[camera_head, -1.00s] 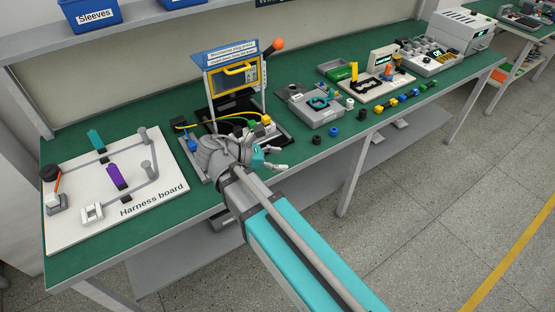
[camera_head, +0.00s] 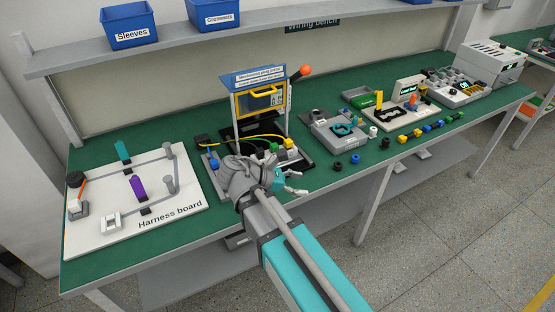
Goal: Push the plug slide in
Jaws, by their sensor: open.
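The plug station (camera_head: 262,78) stands on the green bench, with a blue-and-white sign, a yellow-handled guard panel (camera_head: 262,97) and an orange-tipped lever (camera_head: 302,72). The guard panel is up in its frame. Yellow wires (camera_head: 240,139) and green, yellow and blue connectors show on its base. I cannot make out the plug slide; my wrist and gripper cover part of the base. My gripper (camera_head: 298,182) is at the front right of the station, its fingers apart, empty and pointing right. Whether it touches the station cannot be told.
The white harness board (camera_head: 190,195) lies to the left. A grey fixture (camera_head: 335,132) stands to the right, with loose dark rings (camera_head: 338,166) and a row of coloured parts near the front edge. A shelf with blue bins (camera_head: 128,22) is above the bench.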

